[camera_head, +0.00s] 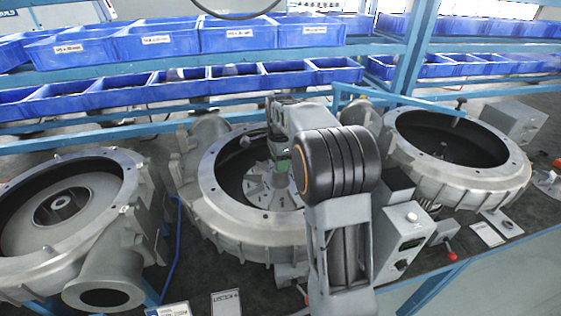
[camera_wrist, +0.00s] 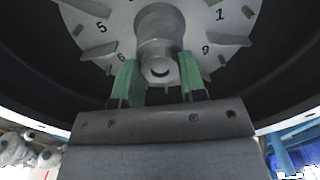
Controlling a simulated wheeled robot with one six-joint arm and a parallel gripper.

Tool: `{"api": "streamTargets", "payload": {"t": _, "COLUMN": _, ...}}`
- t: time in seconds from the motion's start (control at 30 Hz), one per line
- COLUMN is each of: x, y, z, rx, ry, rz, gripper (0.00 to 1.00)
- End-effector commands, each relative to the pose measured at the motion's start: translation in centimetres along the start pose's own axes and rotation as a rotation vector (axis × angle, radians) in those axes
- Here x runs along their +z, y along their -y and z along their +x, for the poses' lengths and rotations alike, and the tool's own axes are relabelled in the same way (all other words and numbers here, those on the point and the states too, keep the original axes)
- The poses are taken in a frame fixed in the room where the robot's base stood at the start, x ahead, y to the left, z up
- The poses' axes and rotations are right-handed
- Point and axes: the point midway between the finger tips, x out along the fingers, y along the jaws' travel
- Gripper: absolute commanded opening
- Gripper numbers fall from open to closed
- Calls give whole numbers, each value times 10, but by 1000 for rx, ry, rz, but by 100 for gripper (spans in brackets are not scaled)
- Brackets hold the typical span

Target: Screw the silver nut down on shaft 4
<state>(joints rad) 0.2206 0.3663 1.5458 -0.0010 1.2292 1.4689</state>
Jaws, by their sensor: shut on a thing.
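My gripper (camera_wrist: 160,80) has green fingertips on either side of a silver round piece, the silver nut (camera_wrist: 159,72), and is shut on it. The nut sits at the end of the grey shaft hub (camera_wrist: 160,28), in the middle of a numbered grey disc (camera_wrist: 118,27). The numbers 5, 6 and 1 show. In the head view my gripper (camera_head: 289,164) reaches down into the middle blower housing (camera_head: 225,215). My arm hides part of that housing, and the nut cannot be made out there. The thread is hidden.
Another open housing (camera_head: 70,250) stands at the left, and one (camera_head: 470,180) at the right. A grey control box (camera_head: 403,235) stands close to the right of my arm. Blue bins (camera_head: 160,40) fill the rack behind. Cards (camera_head: 226,303) lie along the front edge.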

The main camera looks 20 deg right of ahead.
Motion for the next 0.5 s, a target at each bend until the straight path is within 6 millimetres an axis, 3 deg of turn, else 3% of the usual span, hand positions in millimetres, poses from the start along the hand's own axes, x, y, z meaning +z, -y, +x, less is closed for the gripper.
{"api": "streamTargets", "payload": {"t": 0.5, "x": 0, "y": 0, "z": 1, "rx": 2, "ry": 0, "rz": 901, "gripper": 0}}
